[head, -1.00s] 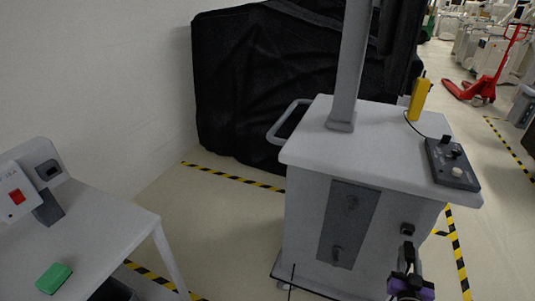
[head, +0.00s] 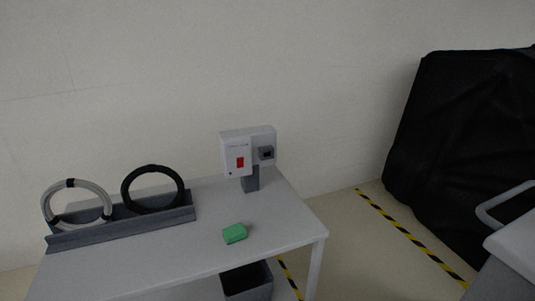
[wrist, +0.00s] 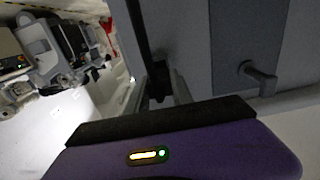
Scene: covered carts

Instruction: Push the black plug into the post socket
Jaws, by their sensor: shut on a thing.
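The post socket (head: 266,153) is a dark opening in a grey surround on the right of a pale box with a red switch (head: 240,162). The box stands on a short grey post (head: 251,180) at the back right of the white table, in the head view. My gripper (wrist: 160,86) shows only in the wrist view, with its grey fingers shut on the black plug (wrist: 158,78). A dark cable (wrist: 139,30) runs up from the plug. The plug is beside the grey cart side (wrist: 190,40); its front end is hidden, so I cannot tell whether it touches the cart.
A green block (head: 235,233) lies on the white table (head: 275,230). Two cable coils, one light (head: 48,205) and one black (head: 126,188), stand in a grey rack (head: 120,232) at left. A dark bin (head: 247,281) is below. A black-covered cart (head: 455,140) stands at right.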

